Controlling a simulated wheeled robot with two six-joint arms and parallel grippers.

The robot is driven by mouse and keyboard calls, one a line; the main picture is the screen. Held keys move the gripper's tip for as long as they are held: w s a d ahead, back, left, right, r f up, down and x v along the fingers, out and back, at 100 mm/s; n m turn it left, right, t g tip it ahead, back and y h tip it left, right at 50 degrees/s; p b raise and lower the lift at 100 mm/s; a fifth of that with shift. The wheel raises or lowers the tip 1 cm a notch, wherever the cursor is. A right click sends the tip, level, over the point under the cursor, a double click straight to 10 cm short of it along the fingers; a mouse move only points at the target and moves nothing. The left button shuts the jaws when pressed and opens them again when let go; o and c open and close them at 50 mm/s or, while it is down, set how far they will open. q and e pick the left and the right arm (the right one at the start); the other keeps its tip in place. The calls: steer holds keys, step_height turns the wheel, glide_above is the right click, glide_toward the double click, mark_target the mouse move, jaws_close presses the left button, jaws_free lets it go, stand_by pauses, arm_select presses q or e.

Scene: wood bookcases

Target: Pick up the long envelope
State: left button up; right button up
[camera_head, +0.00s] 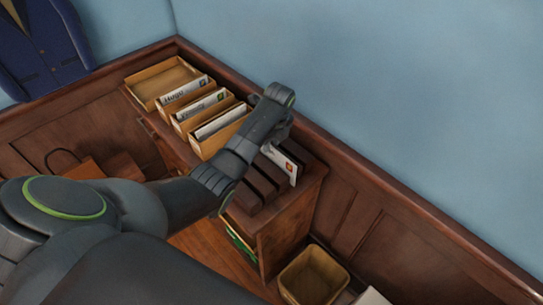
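A white envelope (282,162) with a red-orange stamp stands upright between the dark wooden dividers at the right end of the cabinet top. My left gripper (283,122) is above and just behind it, at the end of the arm that comes in from the left. More white envelopes stand in the light wooden trays to the left, one in the tray marked "Hugo" (184,89). I cannot tell by length which envelope is the long one. My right gripper is not in view.
The wooden cabinet (290,222) stands against a blue wall with dark wainscot. The far-left tray (160,83) looks empty. A bin (314,277) stands on the floor at the cabinet's right. A dark blue jacket (42,50) is at the upper left.

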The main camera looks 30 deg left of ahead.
mark_target(271, 151)
arm_select(q)
steer(key=shift+a+f+p, duration=0.1)
steer(key=shift+f+p, duration=0.25)
steer(key=shift+f, duration=1.75)
jaws_close()
